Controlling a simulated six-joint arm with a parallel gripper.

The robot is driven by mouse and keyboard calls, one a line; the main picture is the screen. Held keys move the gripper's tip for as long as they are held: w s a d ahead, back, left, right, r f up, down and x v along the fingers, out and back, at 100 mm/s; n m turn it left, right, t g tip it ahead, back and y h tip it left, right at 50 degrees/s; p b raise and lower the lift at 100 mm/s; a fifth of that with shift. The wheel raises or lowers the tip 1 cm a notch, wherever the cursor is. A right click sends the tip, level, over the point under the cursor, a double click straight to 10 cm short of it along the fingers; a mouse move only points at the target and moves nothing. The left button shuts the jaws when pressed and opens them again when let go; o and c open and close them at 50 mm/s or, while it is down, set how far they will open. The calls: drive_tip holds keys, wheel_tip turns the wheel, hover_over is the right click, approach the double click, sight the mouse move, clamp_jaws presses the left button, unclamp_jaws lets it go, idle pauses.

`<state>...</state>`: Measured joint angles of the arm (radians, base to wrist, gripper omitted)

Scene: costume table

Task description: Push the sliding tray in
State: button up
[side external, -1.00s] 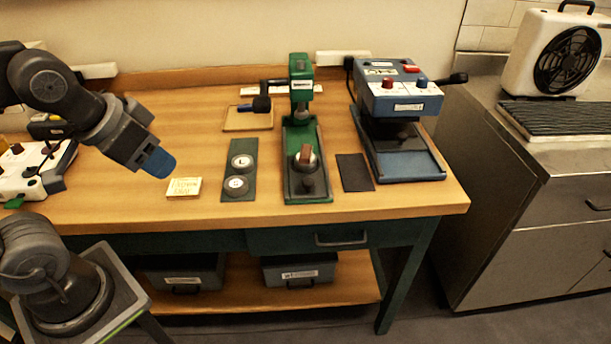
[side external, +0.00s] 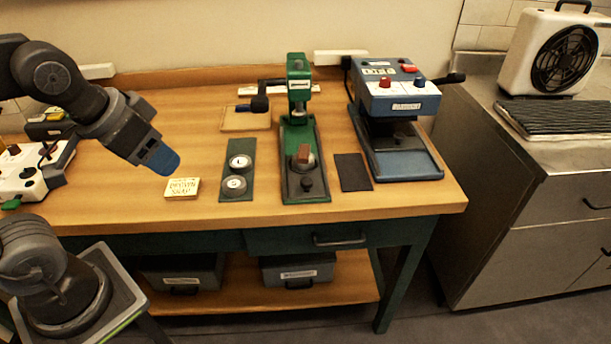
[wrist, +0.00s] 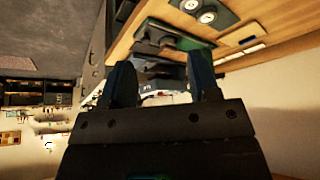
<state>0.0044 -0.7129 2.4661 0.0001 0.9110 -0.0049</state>
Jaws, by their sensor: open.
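The green press (side external: 299,85) stands upright in the middle of the table. Its low base runs toward the front and carries a dark sliding tray (side external: 308,196) with a round die, a brown block (side external: 304,153) and a black knob (side external: 306,184). The tray extends in front of the press column; how far it is drawn out is hard to tell. My gripper (side external: 165,163) hangs above the left part of the table, well left of the tray and apart from it. In the wrist view my gripper (wrist: 162,83) has its two fingers spread with nothing held between them.
A green plate with two round discs (side external: 237,170) lies between my gripper and the press. A note block (side external: 182,188) is below my gripper. A dark mat (side external: 353,172) and a blue press (side external: 398,100) stand right. A white machine (side external: 25,172) is at left.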

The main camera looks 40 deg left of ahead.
drive_tip(key=w+d+r+g, duration=0.1)
drive_tip(key=w+r, duration=0.2)
drive_tip(key=w, duration=0.4)
drive_tip(key=g, duration=0.4)
hover_over(307, 180)
wheel_tip(307, 180, down, 8)
wheel_tip(307, 180, down, 14)
drive_tip(key=shift+s+r, duration=0.1)
drive_tip(key=shift+r, duration=0.05)
drive_tip(key=shift+c, duration=0.4)
clamp_jaws()
